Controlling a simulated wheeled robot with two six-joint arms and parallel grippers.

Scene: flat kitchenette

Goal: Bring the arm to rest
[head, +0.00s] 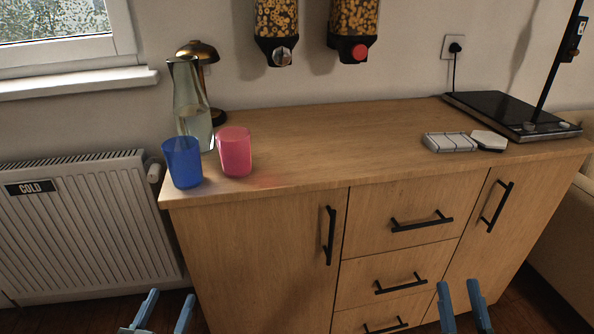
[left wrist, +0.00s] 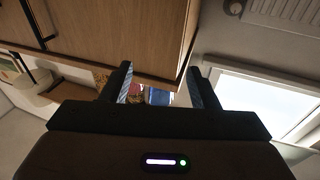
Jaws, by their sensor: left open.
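My left gripper (head: 171,295) is at the bottom left of the head view, in front of the cabinet (head: 262,260) and below its top. Its two blue fingers are apart with nothing between them. In the left wrist view the same gripper (left wrist: 160,72) shows its fingers spread. Beyond them, a blue cup (left wrist: 158,97) shows at a distance. Most of both arms is out of view.
On the cabinet's left end stand a blue cup (head: 183,163), a pink cup (head: 235,152), a glass carafe (head: 190,105) and a brass lamp (head: 200,52). A hotplate (head: 505,112) stands at the right. Black handles (head: 330,236) stick out. The top's middle is clear.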

